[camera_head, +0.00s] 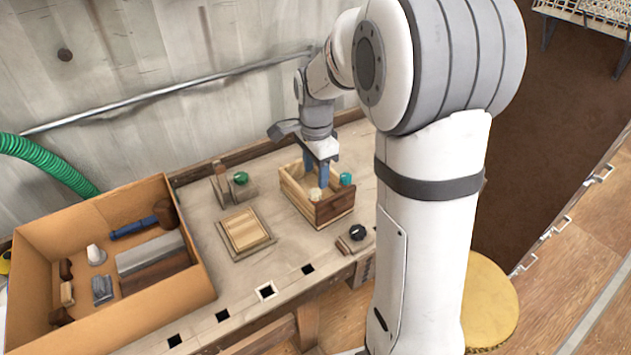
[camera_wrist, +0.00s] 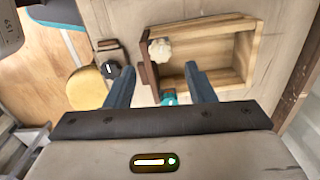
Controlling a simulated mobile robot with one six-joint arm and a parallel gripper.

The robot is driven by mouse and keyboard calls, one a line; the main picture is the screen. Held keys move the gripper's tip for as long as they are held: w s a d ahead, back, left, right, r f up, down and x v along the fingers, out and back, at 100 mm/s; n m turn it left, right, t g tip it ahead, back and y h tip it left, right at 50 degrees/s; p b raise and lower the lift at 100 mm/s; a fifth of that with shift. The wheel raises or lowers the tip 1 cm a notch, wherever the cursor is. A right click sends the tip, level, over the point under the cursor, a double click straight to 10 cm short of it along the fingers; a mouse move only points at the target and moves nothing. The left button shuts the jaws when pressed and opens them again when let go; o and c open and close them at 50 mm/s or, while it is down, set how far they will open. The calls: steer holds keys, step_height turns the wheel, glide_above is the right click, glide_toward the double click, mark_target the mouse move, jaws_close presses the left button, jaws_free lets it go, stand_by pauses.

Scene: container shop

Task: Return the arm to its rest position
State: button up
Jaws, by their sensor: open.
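My gripper (camera_head: 318,172) is open, pointing down over the small wooden box on the workbench. In the wrist view my gripper's two fingers (camera_wrist: 161,82) are spread apart with nothing held between them. The wooden box (camera_head: 334,209) is open-topped, with a dark front wall. A cream knob-like piece (camera_head: 315,194) and a teal piece (camera_head: 346,179) show at the box, close to the fingers. In the wrist view the cream piece (camera_wrist: 160,51) is at the box's dark wall, and the teal piece (camera_wrist: 168,97) is partly hidden by my gripper.
A large orange-brown tray (camera_head: 200,292) with a mallet and other tools fills the left of the bench (camera_head: 262,271). A wooden panel (camera_head: 245,229), a green knob (camera_head: 240,178) and a black knob (camera_head: 357,232) lie near the box. A round yellow stool (camera_head: 489,305) stands at right. A metal rail runs along the wall.

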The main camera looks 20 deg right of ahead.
steer(key=shift+r, duration=1.1)
steer(key=shift+s+r, duration=0.15)
steer(key=shift+s, duration=0.1)
steer(key=s+r+n+t, duration=0.2)
steer(key=s+r+n, duration=0.1)
steer(key=s+n, duration=1.1)
steer(key=s, duration=0.6)
steer(key=shift+s+n+t, duration=0.15)
steer(key=shift+n+t, duration=0.15)
steer(key=shift+n, duration=0.1)
steer(key=shift+a, duration=0.1)
